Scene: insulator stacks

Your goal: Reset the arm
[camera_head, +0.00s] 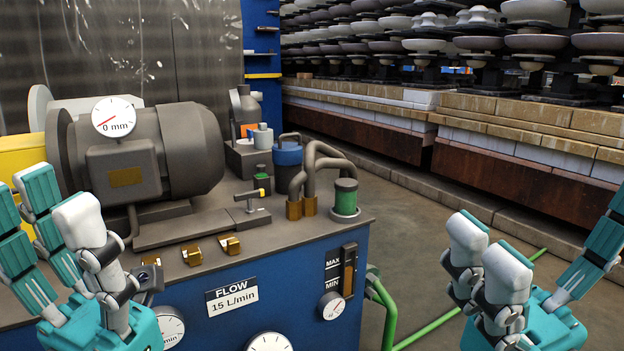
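My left gripper (58,212) is at the lower left, in front of the pump unit. Its teal and white fingers point up and stand apart, with nothing seen between them. My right gripper (543,245) is at the lower right, over the floor and to the right of the blue cabinet. Its fingers also point up, spread wide and empty. Both palms are partly cut off by the frame edges.
A blue cabinet (280,285) with gauges carries a grey motor (190,150) and pipes (318,165). Insulator stacks (475,40) stand on brick-topped trolleys (520,120) at the back right. A green hose (430,328) lies on the floor. Floor between cabinet and trolleys is open.

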